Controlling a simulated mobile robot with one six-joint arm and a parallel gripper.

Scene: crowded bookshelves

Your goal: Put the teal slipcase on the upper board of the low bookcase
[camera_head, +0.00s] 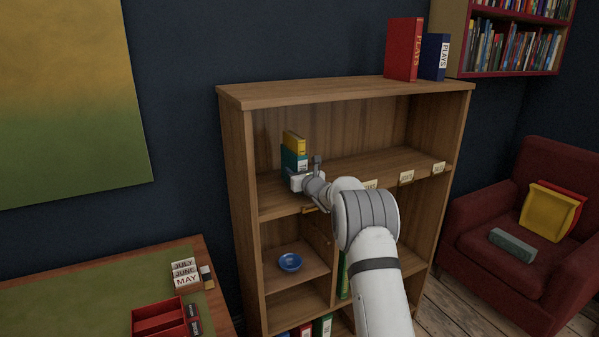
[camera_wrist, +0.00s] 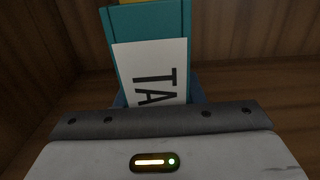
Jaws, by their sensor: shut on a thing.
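The teal slipcase (camera_head: 290,160) is upright inside the upper opening of the low bookcase (camera_head: 240,150), at the left, with a yellow book (camera_head: 295,141) showing above it. In the wrist view the teal slipcase (camera_wrist: 150,25) has a white label with the letters TA. My gripper (camera_head: 297,180) is shut on the slipcase at its lower part, and the gripper body hides its bottom edge. The slipcase is over the upper board (camera_head: 345,165); I cannot tell whether it touches it.
The upper board is bare right of my gripper, with small tags (camera_head: 406,177) along its front edge. A red book (camera_head: 403,48) and a blue book (camera_head: 435,56) stand on the bookcase top. A blue bowl (camera_head: 290,262) sits on a lower shelf. A red armchair (camera_head: 480,210) is at right.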

